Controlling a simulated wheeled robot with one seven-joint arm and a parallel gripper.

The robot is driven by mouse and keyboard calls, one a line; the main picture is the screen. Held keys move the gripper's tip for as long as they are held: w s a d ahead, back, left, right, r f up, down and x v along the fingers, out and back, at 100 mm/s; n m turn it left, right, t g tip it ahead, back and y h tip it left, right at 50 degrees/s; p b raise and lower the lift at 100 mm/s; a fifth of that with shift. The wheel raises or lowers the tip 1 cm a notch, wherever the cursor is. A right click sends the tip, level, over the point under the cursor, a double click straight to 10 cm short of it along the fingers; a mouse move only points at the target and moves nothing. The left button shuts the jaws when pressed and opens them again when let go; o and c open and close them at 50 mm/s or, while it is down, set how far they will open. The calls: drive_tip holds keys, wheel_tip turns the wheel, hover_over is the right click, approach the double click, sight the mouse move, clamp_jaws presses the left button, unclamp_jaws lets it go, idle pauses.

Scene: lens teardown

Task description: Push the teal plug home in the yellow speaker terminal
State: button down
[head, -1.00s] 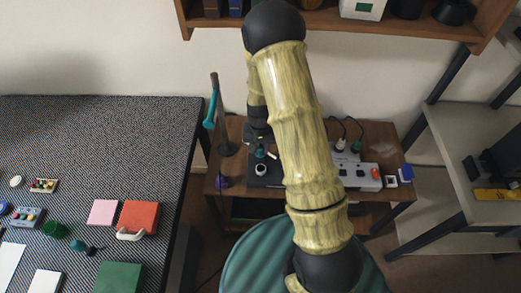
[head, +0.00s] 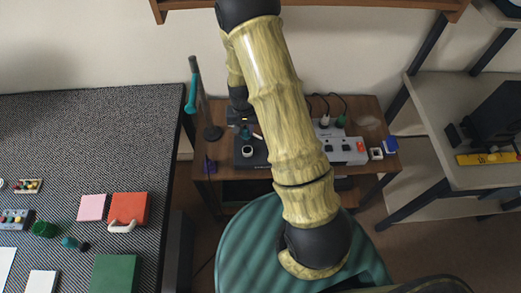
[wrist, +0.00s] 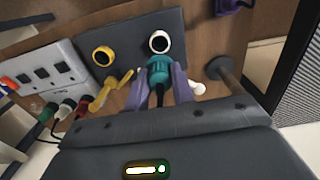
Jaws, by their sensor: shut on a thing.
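The yellow terminal (wrist: 103,56) is a yellow ring around a black hole on a dark panel (wrist: 130,37) in the wrist view. A white-ringed terminal (wrist: 160,42) sits to its right; a white ring also shows in the head view (head: 247,151). My gripper (wrist: 159,82) is shut on the teal plug (wrist: 158,66), with a purple finger on each side. The plug's front end lies just below the white ring in the picture, right of the yellow one. I cannot tell if it touches the panel. Its dark cable trails back between the fingers.
A yellow lever-like piece (wrist: 112,92) is close to the left finger, and a white one (wrist: 198,88) is by the right finger. A grey switch box (wrist: 47,70) with plugged cables stands left.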

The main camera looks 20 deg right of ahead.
sight(246, 138)
idle(0.3)
wheel_tip(246, 138, down, 5)
drive_tip(key=n, duration=0.3)
drive_tip(key=shift+f+n, duration=0.2)
drive_tip(key=shift+n, duration=0.1)
drive_tip(key=shift+s, duration=0.1)
